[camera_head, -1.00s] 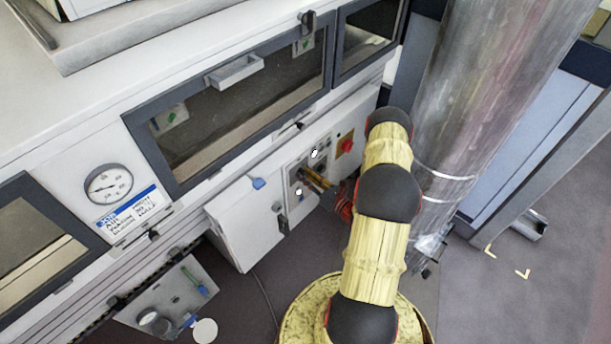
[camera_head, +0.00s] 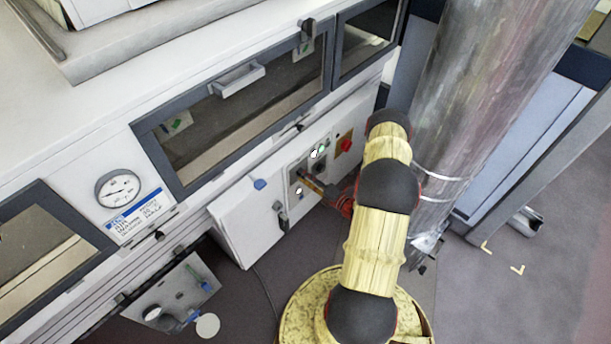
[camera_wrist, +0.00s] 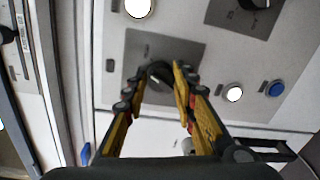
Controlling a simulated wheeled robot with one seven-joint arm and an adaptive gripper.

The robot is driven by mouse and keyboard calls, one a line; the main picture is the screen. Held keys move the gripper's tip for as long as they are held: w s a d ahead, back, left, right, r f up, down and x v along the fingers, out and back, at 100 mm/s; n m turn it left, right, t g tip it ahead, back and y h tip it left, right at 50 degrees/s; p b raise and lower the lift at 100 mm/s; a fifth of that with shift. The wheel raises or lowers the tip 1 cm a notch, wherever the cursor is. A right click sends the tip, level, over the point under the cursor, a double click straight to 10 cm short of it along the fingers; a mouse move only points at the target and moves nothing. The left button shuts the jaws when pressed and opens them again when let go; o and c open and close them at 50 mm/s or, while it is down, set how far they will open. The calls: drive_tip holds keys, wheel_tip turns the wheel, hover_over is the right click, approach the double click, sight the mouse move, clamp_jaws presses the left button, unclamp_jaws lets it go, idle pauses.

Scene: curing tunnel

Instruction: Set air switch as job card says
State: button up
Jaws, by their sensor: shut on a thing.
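The air switch looks to be a black rotary knob (camera_wrist: 158,74) with a pale pointer mark, on a grey plate in the wrist view. My gripper (camera_wrist: 166,80) is shut on this knob, one yellow-and-black finger on each side. In the head view my gripper (camera_head: 306,176) reaches the control panel (camera_head: 328,137) from the right and hides most of the knob. The job card (camera_head: 137,214), white with a blue header, is below the round gauge at left. It mentions air, but its small print is not fully readable.
A second black knob (camera_wrist: 262,3) is on another grey plate. A lit white button (camera_wrist: 233,93) and a blue button (camera_wrist: 276,89) sit right of my gripper. A red button (camera_head: 346,144) is on the panel's right. A metal duct (camera_head: 465,110) stands close to my arm.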

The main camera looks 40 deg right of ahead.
drive_tip(key=m+p, duration=0.1)
drive_tip(key=m, duration=0.4)
drive_tip(key=shift+r+y, duration=0.2)
drive_tip(key=shift+y, duration=0.1)
drive_tip(key=shift+w+d+m, duration=0.1)
drive_tip(key=shift+m, duration=0.3)
drive_tip(key=o, duration=1.1)
drive_tip(key=shift+o, duration=0.3)
drive_tip(key=shift+f, duration=0.1)
drive_tip(key=s, duration=1.2)
drive_tip(key=shift+d+r, duration=0.45)
